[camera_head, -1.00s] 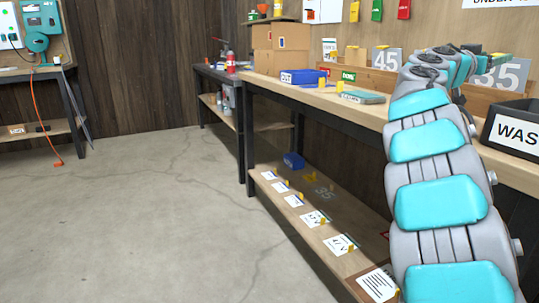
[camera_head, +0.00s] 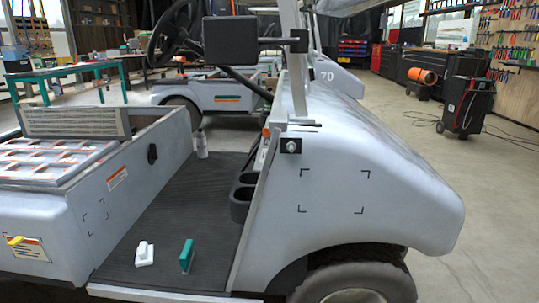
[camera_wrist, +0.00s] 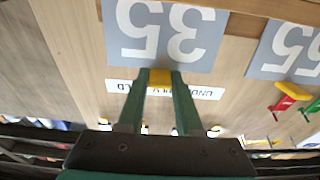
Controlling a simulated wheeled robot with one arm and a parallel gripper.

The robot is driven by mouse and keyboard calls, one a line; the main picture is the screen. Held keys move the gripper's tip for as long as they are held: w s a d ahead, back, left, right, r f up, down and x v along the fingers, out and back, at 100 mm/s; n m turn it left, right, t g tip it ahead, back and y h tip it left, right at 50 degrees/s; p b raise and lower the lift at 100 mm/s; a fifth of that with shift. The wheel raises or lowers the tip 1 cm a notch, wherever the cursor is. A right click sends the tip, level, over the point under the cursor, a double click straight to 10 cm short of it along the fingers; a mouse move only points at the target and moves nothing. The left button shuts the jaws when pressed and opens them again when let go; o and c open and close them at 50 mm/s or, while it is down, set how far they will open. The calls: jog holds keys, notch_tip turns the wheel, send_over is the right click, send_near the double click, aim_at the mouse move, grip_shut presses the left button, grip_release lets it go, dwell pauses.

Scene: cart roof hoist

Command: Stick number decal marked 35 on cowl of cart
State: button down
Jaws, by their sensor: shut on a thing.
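My gripper (camera_wrist: 160,80) shows in the wrist view, with its two green fingers shut on the yellow tab (camera_wrist: 160,77) of a grey decal. The decal (camera_wrist: 120,50) carries a white 35, upside down in this view. In the head view, the cart's pale grey cowl (camera_head: 390,185) fills the right middle. Four black corner marks frame a bare patch (camera_head: 333,192) on its side. Neither my gripper nor the held decal shows in the head view.
A second grey number plate (camera_wrist: 290,50) is beside the decal in the wrist view, before a wood panel. A front wheel (camera_head: 355,285) is below the cowl. Another cart marked 70 (camera_head: 335,80) stands behind.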

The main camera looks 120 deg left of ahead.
jog(key=shift+r, duration=0.1)
dwell(0.6)
jog(key=shift+r+p, duration=0.35)
jog(key=shift+r, duration=0.35)
jog(key=shift+r+p, duration=0.35)
jog(key=shift+r, duration=0.6)
jog(key=shift+a+r, duration=0.1)
jog(key=shift+s+a+r, duration=0.3)
jog(key=shift+a+r, duration=0.3)
jog(key=shift+a, duration=0.05)
jog(key=shift+s+a+r, duration=0.3)
jog(key=shift+a+r, duration=0.25)
jog(key=shift+a, duration=0.05)
jog(key=shift+w+a, duration=0.1)
